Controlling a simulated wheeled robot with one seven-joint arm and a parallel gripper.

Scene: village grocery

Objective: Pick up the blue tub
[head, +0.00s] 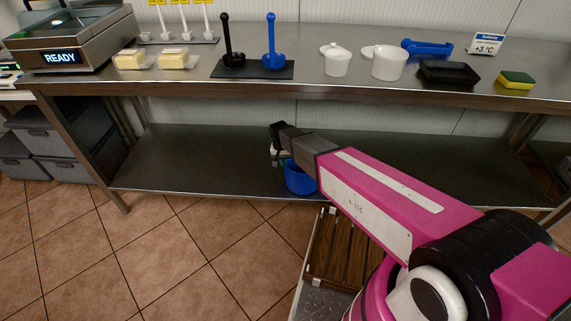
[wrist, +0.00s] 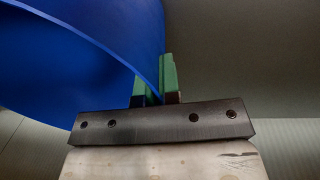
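The blue tub (head: 299,179) is at the lower shelf, partly hidden behind my arm in the head view. In the wrist view the tub (wrist: 90,50) fills the upper left, with its curved wall running down to my gripper (wrist: 155,82). The two green fingers are close together, one on each side of the tub's wall, with the wall between them. My gripper appears shut on the wall. The fingertips are hidden in the head view, and I cannot tell whether the tub is clear of the shelf.
The steel lower shelf (head: 200,160) is bare to the left. The counter (head: 310,83) above it holds a scale (head: 70,40), butter blocks (head: 173,59), white pots (head: 389,63), a black tray (head: 448,74) and a sponge (head: 516,80). Grey bins (head: 60,135) stand at left.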

